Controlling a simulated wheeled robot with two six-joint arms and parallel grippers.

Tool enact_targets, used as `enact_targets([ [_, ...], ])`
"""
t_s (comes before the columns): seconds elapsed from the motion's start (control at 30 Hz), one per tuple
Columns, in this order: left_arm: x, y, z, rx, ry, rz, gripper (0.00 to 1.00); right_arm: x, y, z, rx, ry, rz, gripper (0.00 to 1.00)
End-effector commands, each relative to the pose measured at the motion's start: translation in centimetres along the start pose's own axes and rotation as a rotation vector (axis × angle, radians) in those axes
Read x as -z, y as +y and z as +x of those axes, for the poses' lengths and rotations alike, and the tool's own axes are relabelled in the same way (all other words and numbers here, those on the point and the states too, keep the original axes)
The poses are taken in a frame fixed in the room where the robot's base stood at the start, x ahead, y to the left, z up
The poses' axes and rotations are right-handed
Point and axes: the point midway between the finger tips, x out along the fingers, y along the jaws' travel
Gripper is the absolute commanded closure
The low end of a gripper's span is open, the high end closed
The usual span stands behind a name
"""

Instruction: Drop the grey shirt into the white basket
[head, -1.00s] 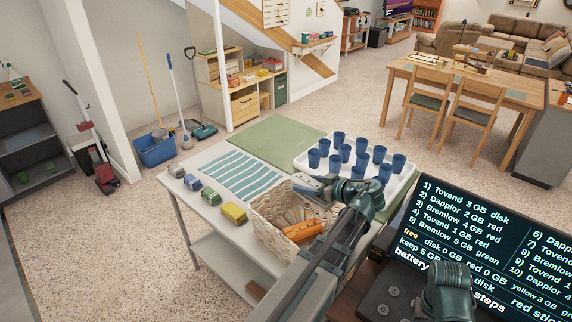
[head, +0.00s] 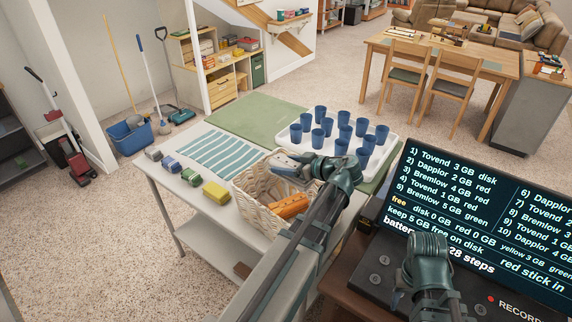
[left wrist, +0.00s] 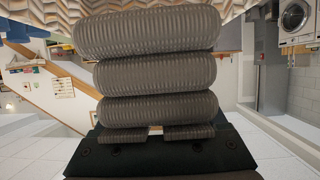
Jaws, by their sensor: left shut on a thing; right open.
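The white basket (head: 252,193) is woven and whitish. It stands on a light table, with an orange thing (head: 290,206) inside. My left gripper (head: 290,166) is over the far part of the basket in the head view, partly hidden by its own wrist. In the left wrist view it is shut on the grey shirt (left wrist: 155,73), a ribbed grey bundle in thick stacked folds. Woven wall shows along the top of that view. Whether the shirt touches the basket I cannot tell. My right arm shows at the lower right, but its jaws are not visible.
A white tray (head: 283,138) with several blue cups stands beyond the basket. A dark screen (head: 450,215) with text stands at the right.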

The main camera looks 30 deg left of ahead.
Motion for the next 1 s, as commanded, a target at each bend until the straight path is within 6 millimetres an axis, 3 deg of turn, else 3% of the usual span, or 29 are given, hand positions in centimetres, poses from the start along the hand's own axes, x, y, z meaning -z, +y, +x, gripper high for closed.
enact_targets([
  [0.1,-0.9,0.0,0.4,0.0,0.0,0.0,0.84,0.1,-0.1,1.0,0.0,0.0,0.0,0.5],
  [0.37,-0.8,0.0,0.3,0.0,0.0,0.0,0.84,0.1,-0.1,0.9,0.0,0.0,0.0,0.5],
  [0.4,-0.8,0.0,0.3,0.0,0.0,0.0,0.2,0.1,-0.1,0.9,0.0,0.0,0.0,0.5],
  [0.5,-0.8,0.0,0.3,0.0,0.0,0.0,0.02,0.1,-0.1,0.9,0.0,0.0,0.0,0.5],
  [0.8,-0.8,0.0,0.1,-0.001,0.0,0.0,0.0,0.0,-0.1,0.7,0.0,0.0,0.0,0.5],
  [1.0,-0.5,0.0,-2.9,-0.004,0.0,0.002,0.0,0.0,0.1,-0.6,0.0,0.0,0.0,0.5],
])
